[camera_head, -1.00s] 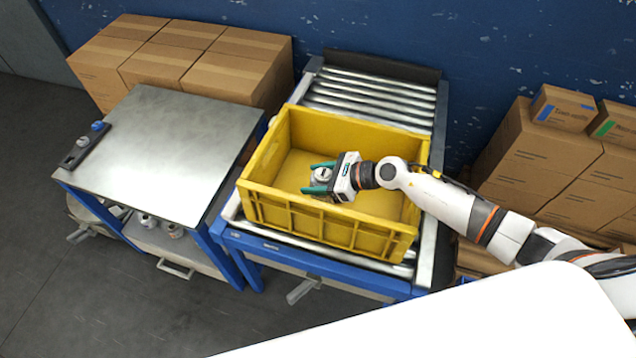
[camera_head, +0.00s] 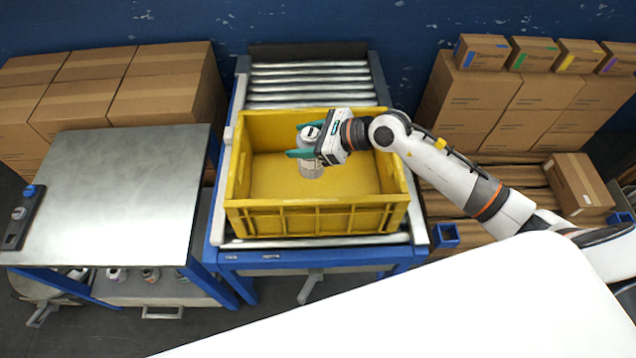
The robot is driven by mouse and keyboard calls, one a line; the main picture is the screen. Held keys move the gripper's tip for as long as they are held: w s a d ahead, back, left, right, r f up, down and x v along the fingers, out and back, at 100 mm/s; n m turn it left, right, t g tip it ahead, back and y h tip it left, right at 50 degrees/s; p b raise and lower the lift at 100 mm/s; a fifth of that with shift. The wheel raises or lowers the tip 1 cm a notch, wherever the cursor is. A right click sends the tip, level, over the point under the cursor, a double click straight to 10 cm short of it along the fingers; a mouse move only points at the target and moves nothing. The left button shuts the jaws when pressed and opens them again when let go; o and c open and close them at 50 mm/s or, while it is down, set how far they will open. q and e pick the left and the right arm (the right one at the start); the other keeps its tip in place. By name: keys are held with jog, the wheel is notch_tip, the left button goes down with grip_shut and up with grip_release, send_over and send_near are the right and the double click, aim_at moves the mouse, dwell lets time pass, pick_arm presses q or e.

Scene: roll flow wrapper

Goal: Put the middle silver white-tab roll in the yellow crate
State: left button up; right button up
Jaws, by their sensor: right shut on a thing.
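The yellow crate (camera_head: 315,221) sits on the roller conveyor in the middle of the view. My right gripper (camera_head: 300,147) is over the inside of the crate, with its green fingers shut on a silver roll (camera_head: 311,166). The roll has a pale top and hangs upright between the fingers. I cannot tell whether it touches the crate floor, and its tab colour is not clear. My left gripper is not in view.
A metal-topped table (camera_head: 120,185) stands to the left, with a dark holder (camera_head: 22,218) at its left edge and several small rolls (camera_head: 150,274) on the shelf below. Cardboard boxes (camera_head: 165,95) stand behind it, and more boxes (camera_head: 515,100) at the right. The conveyor rollers (camera_head: 310,85) behind the crate are bare.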

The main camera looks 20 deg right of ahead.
aim_at(309, 167)
jog(key=shift+s+d+f, duration=0.1)
jog(key=shift+d+f, duration=0.1)
jog(key=shift+f, duration=0.4)
jog(key=shift+d+f, duration=0.15)
jog(key=shift+f, duration=0.45)
jog(key=f, duration=0.3)
jog(key=shift+d, duration=0.25)
jog(key=shift+f, duration=0.25)
notch_tip(309, 167, down, 3)
jog(key=shift+a+f+b, duration=0.15)
jog(key=shift+b, duration=0.25)
jog(key=shift+f, duration=0.3)
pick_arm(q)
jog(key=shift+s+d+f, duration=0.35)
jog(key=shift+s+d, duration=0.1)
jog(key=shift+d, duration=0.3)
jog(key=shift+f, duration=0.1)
pick_arm(e)
jog(key=shift+f, duration=0.1)
jog(key=shift+f+b, duration=0.55)
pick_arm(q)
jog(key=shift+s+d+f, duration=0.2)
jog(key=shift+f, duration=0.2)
pick_arm(e)
jog(key=o, duration=1.2)
